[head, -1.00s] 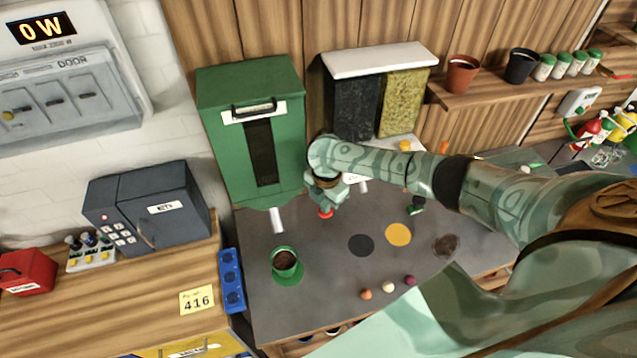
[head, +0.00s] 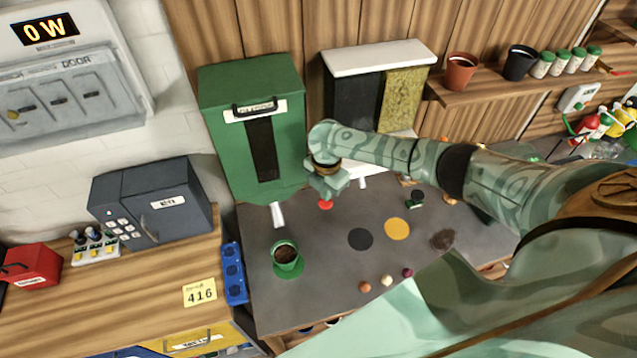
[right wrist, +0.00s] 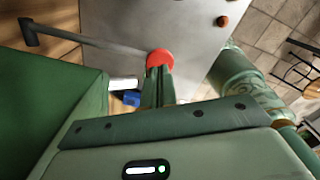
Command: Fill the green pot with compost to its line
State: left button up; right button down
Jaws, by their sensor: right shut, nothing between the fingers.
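The green pot (head: 287,266) stands upright on a green disc on the grey bench. Dark brown compost (head: 286,254) shows inside it, below the rim. I cannot make out the fill line. The tall green dispenser (head: 222,130) stands behind it, with a dark window and a white spout (head: 277,215) just behind the pot. A red knob (head: 326,205) is at the dispenser's right. My right gripper (head: 332,194) is shut and empty beside this knob. In the right wrist view its fingertips (right wrist: 159,72) are at the red knob (right wrist: 160,57); contact is unclear. My left gripper is out of view.
A two-part bin (head: 355,100) with dark and yellowish contents stands right of the dispenser. A black disc (head: 360,239), a yellow disc (head: 397,229) and small balls lie on the bench. A blue holder (head: 234,273) is at the bench's left edge. My right arm crosses the right side.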

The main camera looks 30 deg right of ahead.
notch_tip(320, 180, up, 6)
jog(key=shift+f, duration=0.1)
dwell(0.4)
dwell(0.4)
